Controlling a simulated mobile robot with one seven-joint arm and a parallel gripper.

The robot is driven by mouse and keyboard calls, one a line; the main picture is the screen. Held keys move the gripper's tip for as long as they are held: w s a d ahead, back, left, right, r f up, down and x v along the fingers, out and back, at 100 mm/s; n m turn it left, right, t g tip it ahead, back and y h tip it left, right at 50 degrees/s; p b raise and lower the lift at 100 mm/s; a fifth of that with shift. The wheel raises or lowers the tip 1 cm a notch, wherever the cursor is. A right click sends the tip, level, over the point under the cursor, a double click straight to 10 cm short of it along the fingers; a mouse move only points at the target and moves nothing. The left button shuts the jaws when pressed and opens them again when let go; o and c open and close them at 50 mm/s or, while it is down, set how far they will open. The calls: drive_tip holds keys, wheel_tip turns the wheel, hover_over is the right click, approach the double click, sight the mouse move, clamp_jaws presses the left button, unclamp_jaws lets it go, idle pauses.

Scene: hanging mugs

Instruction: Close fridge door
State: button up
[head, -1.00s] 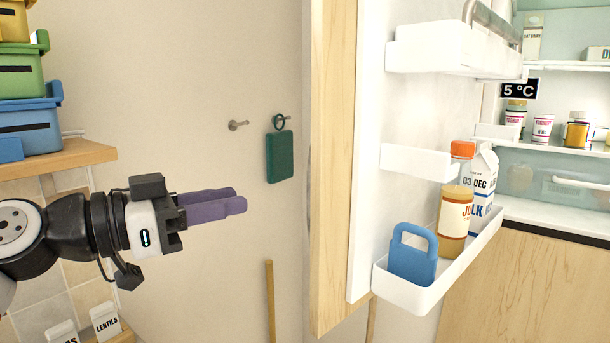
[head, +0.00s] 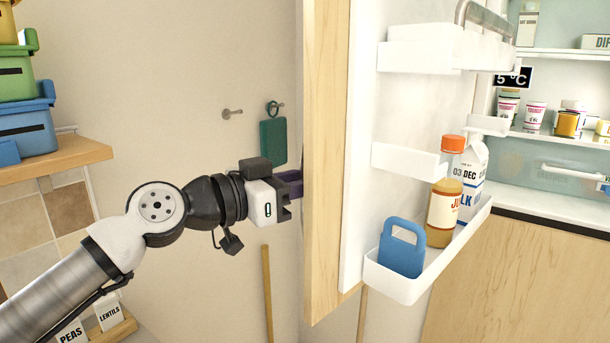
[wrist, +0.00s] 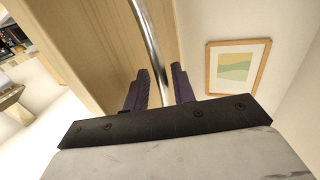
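The fridge door (head: 326,160) stands open in the head view, its wooden edge toward me and its white inner side with shelves facing right. My gripper (head: 291,184) is at the left side of the door, with its fingertips partly hidden behind the door edge. In the wrist view the purple fingers of my gripper (wrist: 160,88) are apart, and a shiny metal bar handle (wrist: 150,42) runs between them in the picture. The wooden outer face of the door (wrist: 105,40) is behind the handle. I cannot tell whether the fingers touch the bar.
The door shelf (head: 410,288) holds a blue container (head: 402,250), a juice bottle (head: 444,205) and a milk carton (head: 472,178). The fridge inside (head: 560,95) is at the right. Storage bins (head: 25,125) sit on a wooden shelf at the left. A green board (head: 273,142) hangs on the wall.

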clamp_jaws()
drive_tip(key=shift+s+d, duration=0.1)
drive_tip(key=shift+d, duration=0.05)
idle(0.4)
